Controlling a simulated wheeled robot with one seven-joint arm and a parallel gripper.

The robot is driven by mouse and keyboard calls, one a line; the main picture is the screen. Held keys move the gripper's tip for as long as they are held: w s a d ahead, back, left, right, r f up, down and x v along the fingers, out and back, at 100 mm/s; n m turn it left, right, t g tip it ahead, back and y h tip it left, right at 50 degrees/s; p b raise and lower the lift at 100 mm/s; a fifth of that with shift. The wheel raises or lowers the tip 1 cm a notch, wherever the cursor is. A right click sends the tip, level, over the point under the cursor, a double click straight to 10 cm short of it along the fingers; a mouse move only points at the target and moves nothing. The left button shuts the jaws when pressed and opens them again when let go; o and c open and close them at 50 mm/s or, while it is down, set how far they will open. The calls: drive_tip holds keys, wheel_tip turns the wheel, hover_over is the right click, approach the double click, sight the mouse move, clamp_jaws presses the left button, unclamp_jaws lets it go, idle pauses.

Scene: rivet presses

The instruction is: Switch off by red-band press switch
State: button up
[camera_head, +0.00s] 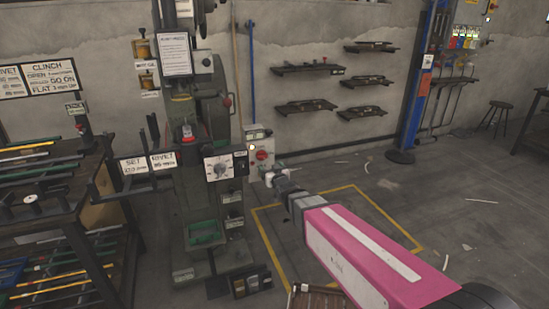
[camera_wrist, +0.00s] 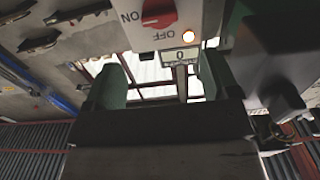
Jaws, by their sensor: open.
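The switch box (camera_head: 259,147) is pale and stands at the right side of the green-grey press (camera_head: 195,150). My gripper (camera_head: 268,178) is just below and in front of the box, apart from the knob. In the wrist view its two fingers (camera_wrist: 157,75) are spread with nothing held between them.
A rack of rods (camera_head: 35,185) stands at left. Wall shelves (camera_head: 305,106) hang behind. A blue post (camera_head: 410,100) stands at right. The floor inside the yellow lines is mostly clear.

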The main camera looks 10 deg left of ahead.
sight(263, 157)
drive_tip(key=x, duration=1)
drive_tip(key=shift+w+a, duration=0.1)
drive_tip(key=shift+w, duration=0.2)
drive_tip(key=shift+c, duration=0.3)
drive_tip(key=c, duration=0.9)
